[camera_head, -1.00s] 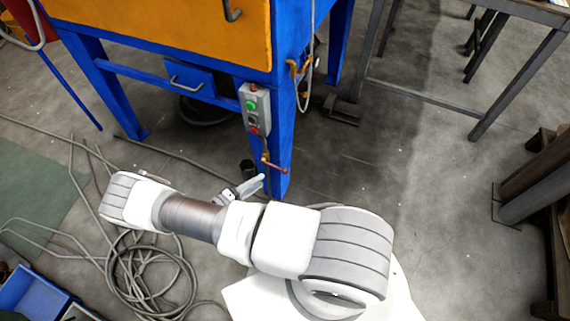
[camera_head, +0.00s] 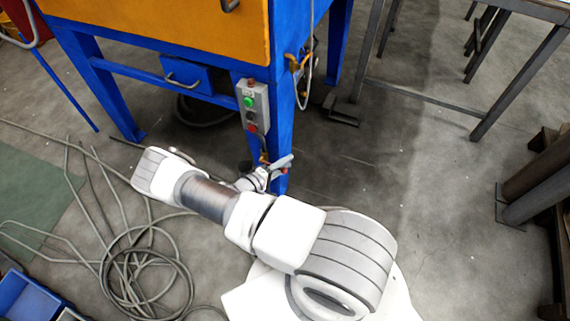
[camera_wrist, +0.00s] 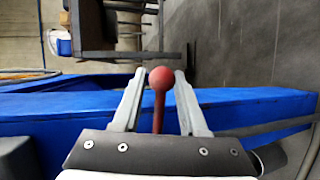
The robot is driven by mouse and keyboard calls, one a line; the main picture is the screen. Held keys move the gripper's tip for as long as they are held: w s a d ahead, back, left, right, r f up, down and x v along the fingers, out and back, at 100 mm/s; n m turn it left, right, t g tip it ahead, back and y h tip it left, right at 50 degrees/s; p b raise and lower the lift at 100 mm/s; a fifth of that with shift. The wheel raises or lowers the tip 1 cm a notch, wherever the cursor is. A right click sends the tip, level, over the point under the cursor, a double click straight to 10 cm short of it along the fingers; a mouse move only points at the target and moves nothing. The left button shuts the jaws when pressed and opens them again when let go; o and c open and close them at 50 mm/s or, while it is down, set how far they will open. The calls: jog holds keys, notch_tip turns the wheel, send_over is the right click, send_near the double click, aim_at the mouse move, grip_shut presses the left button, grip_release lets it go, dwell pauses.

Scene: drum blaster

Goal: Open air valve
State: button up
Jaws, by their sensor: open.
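The air valve's red lever with a round red knob (camera_wrist: 161,78) shows in the wrist view. The knob sits between the two fingertips of my gripper (camera_wrist: 160,74), with a small gap on each side. My gripper is open, its two pale metal fingers on either side of the lever. In the head view my gripper (camera_head: 280,165) is at the lower part of the blue front leg (camera_head: 282,125) and hides most of the valve. Only a small bit of red shows beside it.
A grey control box (camera_head: 254,107) with green and red buttons hangs on the blue leg above my gripper. The orange-and-blue cabinet (camera_head: 165,30) stands behind. Coiled cable (camera_head: 140,275) lies on the floor at left. A steel table frame (camera_head: 425,98) stands at right.

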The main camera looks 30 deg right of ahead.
jog(key=shift+c, duration=0.2)
grip_shut()
dwell(1.1)
